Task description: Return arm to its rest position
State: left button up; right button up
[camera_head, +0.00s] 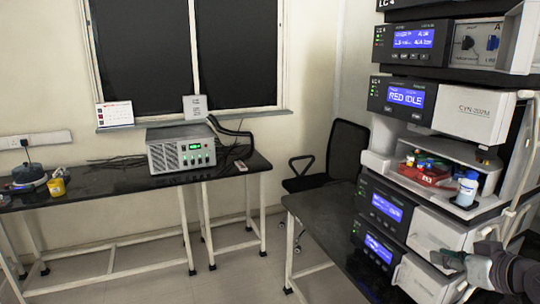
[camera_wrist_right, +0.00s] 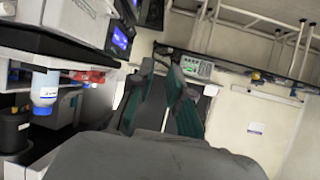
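My right gripper (camera_head: 452,262) is at the lower right in the head view, in front of the lower modules of the instrument stack (camera_head: 432,232). In the right wrist view, its two dark fingers with green pads (camera_wrist_right: 165,100) stand apart with a narrow gap. Background shows through the gap, and nothing is held between them. In the head view, the right forearm comes in from the right edge and its fingertips look close to the stack's lower front; I cannot tell whether they touch. My left gripper and arm are not in view.
The stack has a shelf with a red tray (camera_head: 425,176) of small bottles and a white-and-blue bottle (camera_head: 466,190). A black bench (camera_head: 330,226) lies left of the stack. A black chair (camera_head: 345,150) stands behind. Another bench holds a grey power unit (camera_head: 182,152).

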jog(key=s+a+f+g+h, duration=0.1)
jog(key=s+a+f+g, duration=0.2)
jog(key=f, duration=0.4)
jog(key=s+a+f, duration=0.3)
jog(key=s+f, duration=0.2)
jog(key=f, duration=0.2)
jog(key=s+a+f+g+h, duration=0.1)
jog(key=s+a+f+g, duration=0.1)
jog(key=s+a+f, duration=0.35)
jog(key=s+a+f+g, duration=0.2)
jog(key=s+f, duration=0.2)
jog(key=s, duration=0.4)
jog(key=s+a+f+g, duration=0.2)
jog(key=s+a+f, duration=0.15)
jog(key=s, duration=0.45)
notch_tip(320, 180, down, 28)
jog(key=s+f, duration=0.1)
jog(key=s+d+f+g+h, duration=0.1)
jog(key=s+d+f, duration=0.3)
jog(key=s+f, duration=0.9)
jog(key=s+g, duration=0.1)
jog(key=s, duration=0.2)
jog(key=shift+f, duration=0.4)
